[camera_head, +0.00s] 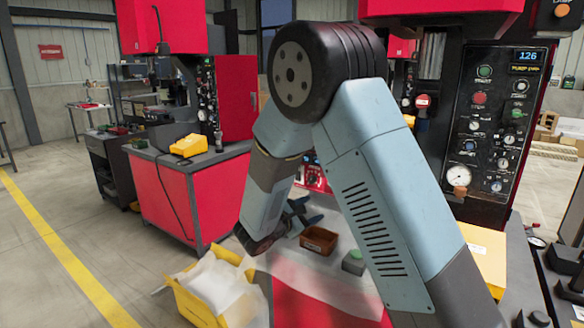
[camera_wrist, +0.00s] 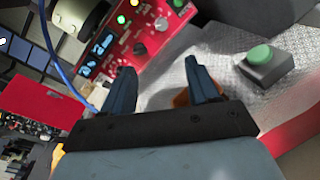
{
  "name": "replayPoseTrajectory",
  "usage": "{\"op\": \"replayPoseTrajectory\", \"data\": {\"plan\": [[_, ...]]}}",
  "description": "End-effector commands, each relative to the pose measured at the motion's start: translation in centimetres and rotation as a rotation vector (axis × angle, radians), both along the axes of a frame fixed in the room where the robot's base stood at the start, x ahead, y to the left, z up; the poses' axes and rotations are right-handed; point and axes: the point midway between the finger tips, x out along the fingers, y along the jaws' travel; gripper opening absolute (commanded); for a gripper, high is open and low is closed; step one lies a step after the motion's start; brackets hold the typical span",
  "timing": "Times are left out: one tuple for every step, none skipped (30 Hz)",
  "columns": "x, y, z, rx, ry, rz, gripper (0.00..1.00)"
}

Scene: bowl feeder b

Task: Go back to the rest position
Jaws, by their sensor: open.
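My gripper (camera_head: 303,213) is at the end of my bent blue-grey arm, low over the workbench in the head view. In the wrist view its two dark blue fingers stand wide apart, and the gripper (camera_wrist: 160,78) is open with nothing between the fingertips. My forearm hides part of the bench in the head view. A red control box (camera_wrist: 128,42) with blue displays, knobs and a green button lies beyond the fingers in the wrist view. It shows partly behind my arm in the head view (camera_head: 314,178).
A brown tray (camera_head: 319,240) and a green push-button box (camera_head: 353,262) sit on the bench close to my gripper. The button box is right of my fingers in the wrist view (camera_wrist: 266,66). A yellow bin (camera_head: 190,300) holding a white bag stands lower left. A dark machine panel (camera_head: 490,130) rises right.

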Motion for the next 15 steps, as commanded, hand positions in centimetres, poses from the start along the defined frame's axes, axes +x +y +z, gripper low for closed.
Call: {"op": "replayPoseTrajectory", "data": {"plan": [[-0.2, -1.0, 0.7, 0.021, -0.001, -0.026, 0.60], [-0.4, -1.5, 1.0, 0.036, 0.000, -0.043, 0.60], [-0.7, -2.4, 1.4, 0.055, 0.002, -0.068, 0.60], [-1.0, -3.1, 1.7, 0.072, 0.004, -0.087, 0.60], [-1.3, -3.8, 2.1, 0.092, 0.005, -0.109, 0.60], [-1.7, -4.8, 2.7, 0.119, 0.006, -0.140, 0.60], [-2.1, -5.7, 3.1, 0.142, 0.006, -0.166, 0.60], [-2.5, -6.6, 3.6, 0.168, 0.008, -0.195, 0.60], [-3.2, -7.8, 4.2, 0.206, 0.009, -0.232, 0.60], [-3.8, -8.7, 4.6, 0.235, 0.010, -0.262, 0.60], [-4.4, -9.6, 5.0, 0.263, 0.011, -0.291, 0.60], [-5.1, -10.7, 5.5, 0.303, 0.011, -0.327, 0.60], [-5.7, -11.5, 5.9, 0.333, 0.012, -0.355, 0.60], [-6.4, -12.3, 6.3, 0.363, 0.010, -0.383, 0.60], [-7.2, -13.2, 6.7, 0.403, 0.009, -0.417, 0.60]]}}
